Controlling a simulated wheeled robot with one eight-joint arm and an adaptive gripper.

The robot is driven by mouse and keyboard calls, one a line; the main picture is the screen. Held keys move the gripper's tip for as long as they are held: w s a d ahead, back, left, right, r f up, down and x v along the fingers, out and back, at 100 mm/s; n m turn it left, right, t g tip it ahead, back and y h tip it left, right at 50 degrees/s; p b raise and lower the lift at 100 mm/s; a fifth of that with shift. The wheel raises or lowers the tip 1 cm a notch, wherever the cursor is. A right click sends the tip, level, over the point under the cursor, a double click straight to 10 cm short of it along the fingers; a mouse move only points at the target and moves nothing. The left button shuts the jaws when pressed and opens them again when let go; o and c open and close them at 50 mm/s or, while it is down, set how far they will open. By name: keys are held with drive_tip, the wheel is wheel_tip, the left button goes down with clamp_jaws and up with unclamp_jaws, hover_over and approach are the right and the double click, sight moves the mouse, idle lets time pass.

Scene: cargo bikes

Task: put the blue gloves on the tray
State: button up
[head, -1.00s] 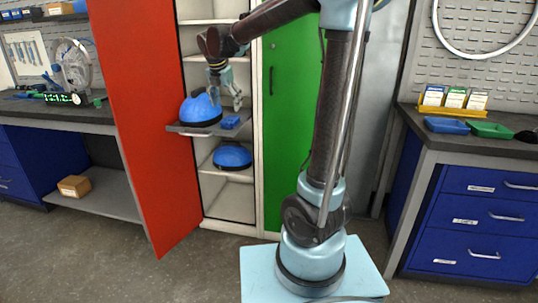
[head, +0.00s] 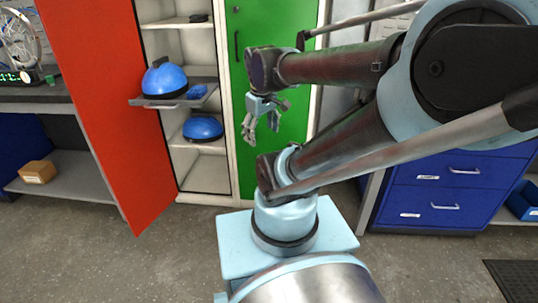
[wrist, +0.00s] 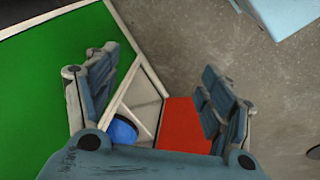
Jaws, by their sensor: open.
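A small blue bundle, which looks like the blue gloves (head: 198,91), lies on the pulled-out grey tray (head: 148,102) in the open locker. It is beside a blue helmet (head: 165,77), to its right. My gripper (head: 262,133) is open and empty, in front of the green door and to the right of the tray, apart from it. In the wrist view, my gripper (wrist: 165,62) shows nothing between its fingers. The gloves cannot be made out in that view.
A second blue helmet (head: 203,128) sits on a lower shelf. The red locker door (head: 105,110) stands open on the left; the green door (head: 275,45) is shut. Workbenches stand on both sides. A cardboard box (head: 38,172) is on the left bench's low shelf.

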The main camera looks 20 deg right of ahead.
drive_tip(key=s+d+f+m, duration=0.1)
drive_tip(key=s+f+m, duration=0.4)
drive_tip(key=f, duration=0.1)
drive_tip(key=shift+s+d+m, duration=0.15)
drive_tip(key=shift+s+m, duration=0.15)
drive_tip(key=shift+s, duration=0.05)
idle(0.9)
